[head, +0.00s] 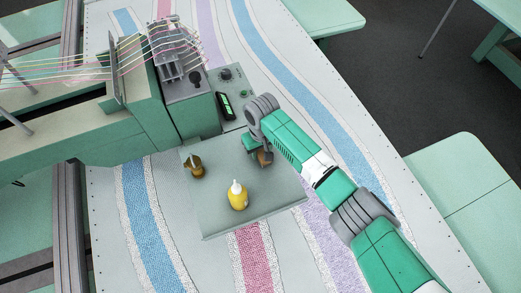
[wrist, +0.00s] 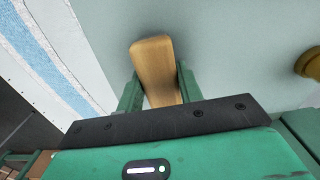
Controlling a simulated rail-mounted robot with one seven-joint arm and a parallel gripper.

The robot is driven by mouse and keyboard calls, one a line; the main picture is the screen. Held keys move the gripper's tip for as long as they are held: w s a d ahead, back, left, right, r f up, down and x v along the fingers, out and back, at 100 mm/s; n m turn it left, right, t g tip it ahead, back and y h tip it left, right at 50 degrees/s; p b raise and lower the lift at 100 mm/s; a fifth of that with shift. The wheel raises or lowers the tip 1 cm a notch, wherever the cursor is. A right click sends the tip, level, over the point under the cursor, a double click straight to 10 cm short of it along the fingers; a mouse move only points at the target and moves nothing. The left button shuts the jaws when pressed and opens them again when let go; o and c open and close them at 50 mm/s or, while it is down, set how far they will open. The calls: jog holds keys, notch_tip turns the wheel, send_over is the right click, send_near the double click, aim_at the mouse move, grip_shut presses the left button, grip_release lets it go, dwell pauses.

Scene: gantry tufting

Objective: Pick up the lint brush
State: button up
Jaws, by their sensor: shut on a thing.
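The lint brush (wrist: 154,62) shows in the wrist view as a flat, rounded piece of pale wood. My gripper (wrist: 159,88) is shut on it, one green finger against each side. In the head view my gripper (head: 254,146) is over the right back part of the grey-green tray table, and a brown part of the lint brush (head: 265,158) shows below it. The brush's underside is hidden, and I cannot tell whether it touches the tray.
On the tray (head: 215,225) stand a yellow bottle with a white nozzle (head: 238,196) and a small brown-gold object (head: 196,169). A control box with knobs (head: 232,92) and a threaded tufting head (head: 180,65) stand behind. The tray's front right is clear.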

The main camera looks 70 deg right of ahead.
jog(key=shift+r, duration=0.55)
notch_tip(320, 180, up, 3)
jog(key=shift+f, duration=0.2)
jog(key=s+a, duration=0.3)
jog(key=a, duration=0.1)
jog(key=s+a+r, duration=0.1)
jog(key=s+a, duration=0.6)
jog(key=a, duration=0.1)
jog(key=shift+s+r, duration=0.2)
jog(key=shift+s, duration=0.15)
